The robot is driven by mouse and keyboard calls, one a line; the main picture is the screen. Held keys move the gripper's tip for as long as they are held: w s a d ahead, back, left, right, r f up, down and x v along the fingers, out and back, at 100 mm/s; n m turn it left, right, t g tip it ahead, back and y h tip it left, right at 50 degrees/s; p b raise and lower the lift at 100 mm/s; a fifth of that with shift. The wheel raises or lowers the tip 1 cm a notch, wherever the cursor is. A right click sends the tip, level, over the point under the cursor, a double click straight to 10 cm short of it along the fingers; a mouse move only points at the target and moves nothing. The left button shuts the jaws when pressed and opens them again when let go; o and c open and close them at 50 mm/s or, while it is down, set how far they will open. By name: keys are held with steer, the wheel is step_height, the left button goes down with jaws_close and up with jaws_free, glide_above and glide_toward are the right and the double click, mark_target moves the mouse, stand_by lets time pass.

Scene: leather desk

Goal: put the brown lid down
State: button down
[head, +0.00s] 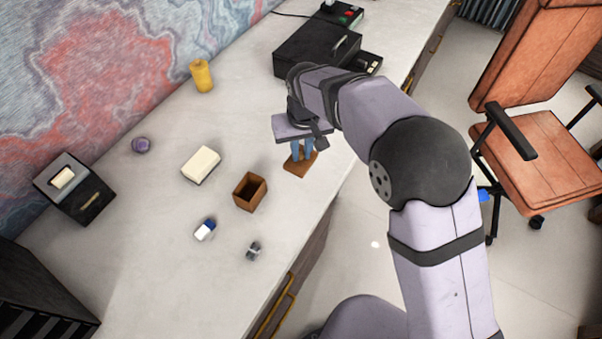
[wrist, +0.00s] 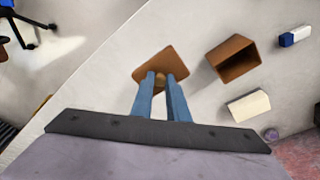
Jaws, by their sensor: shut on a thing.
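The brown lid (head: 300,166) is a flat square piece, under my gripper (head: 303,154) near the desk's front edge. In the wrist view the lid (wrist: 162,67) shows beyond the blue fingertips of my gripper (wrist: 161,76). The fingers are shut on the lid, at a part they mostly hide. Whether the lid touches the desk or is a little above it, I cannot tell. An open brown box (head: 250,192) stands to the left of the lid, and it also shows in the wrist view (wrist: 236,60).
A cream block (head: 201,164), a blue-and-white eraser (head: 205,229) and a small grey object (head: 254,251) lie around the box. A yellow cylinder (head: 202,76), purple ball (head: 140,145) and black case (head: 315,52) stand farther off. The desk's front edge is close to the lid.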

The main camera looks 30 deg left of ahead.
mark_target(303, 165)
steer(key=shift+f+p, duration=0.9)
steer(key=shift+f, duration=3.5)
steer(key=shift+f, duration=0.2)
steer(key=c, duration=1.7)
jaws_free()
steer(key=r, duration=0.4)
steer(key=s+d+r+b, duration=0.1)
steer(key=r, duration=0.3)
steer(key=r+b, duration=0.1)
steer(key=r, duration=0.3)
steer(key=shift+s+d+r, duration=0.15)
